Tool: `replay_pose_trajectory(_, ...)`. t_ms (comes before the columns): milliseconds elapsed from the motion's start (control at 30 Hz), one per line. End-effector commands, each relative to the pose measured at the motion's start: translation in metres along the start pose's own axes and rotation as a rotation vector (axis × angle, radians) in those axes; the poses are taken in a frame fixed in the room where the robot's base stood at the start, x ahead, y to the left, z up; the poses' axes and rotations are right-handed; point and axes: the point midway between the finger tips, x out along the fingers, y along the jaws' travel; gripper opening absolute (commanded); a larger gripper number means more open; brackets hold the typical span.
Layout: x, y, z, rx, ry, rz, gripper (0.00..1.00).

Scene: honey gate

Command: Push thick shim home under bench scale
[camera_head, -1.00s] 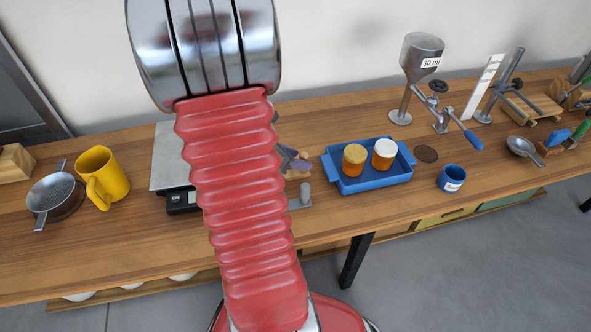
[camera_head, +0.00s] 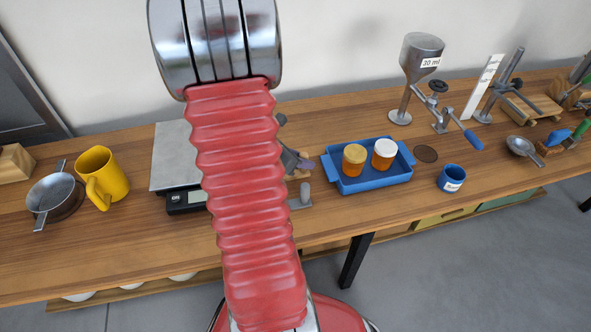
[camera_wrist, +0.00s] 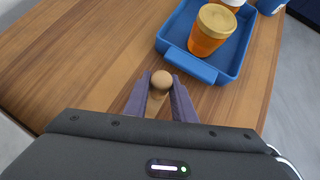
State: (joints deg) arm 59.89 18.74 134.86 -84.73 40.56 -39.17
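The bench scale has a flat grey plate (camera_head: 171,154) and a dark front with a display (camera_head: 186,200). It stands on the bench left of centre in the head view, partly hidden by my arm. My gripper (camera_head: 304,163) is right of the scale, mostly behind my arm. In the wrist view, my gripper's two purple-grey fingers (camera_wrist: 160,88) flank a round wooden knob (camera_wrist: 162,80); contact is not clear. A small grey upright peg (camera_head: 305,192) on a flat metal piece stands just in front of it. I cannot tell which piece is the thick shim.
A blue tray (camera_head: 369,184) with an amber gold-lidded jar (camera_head: 354,160) and a white-lidded jar (camera_head: 384,154) stands close right of my gripper. A blue cup (camera_head: 452,178) is farther right. A yellow mug (camera_head: 101,178) and a metal strainer (camera_head: 54,193) stand left of the scale.

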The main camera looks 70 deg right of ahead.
Motion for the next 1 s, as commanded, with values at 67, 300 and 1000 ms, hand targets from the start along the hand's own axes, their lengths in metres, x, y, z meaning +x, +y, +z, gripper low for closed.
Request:
replay_pose_trajectory(67, -0.0001, 0.0001, 0.0, 0.0, 0.0, 0.0, 0.17)
replay_pose_trajectory(300, -0.0002, 0.0001, -0.0002, 0.0, 0.0, 0.0, 0.0)
replay_pose_trajectory(1000, -0.0037, 0.0003, 0.0031, -0.001, 0.0, 0.0, 0.0)
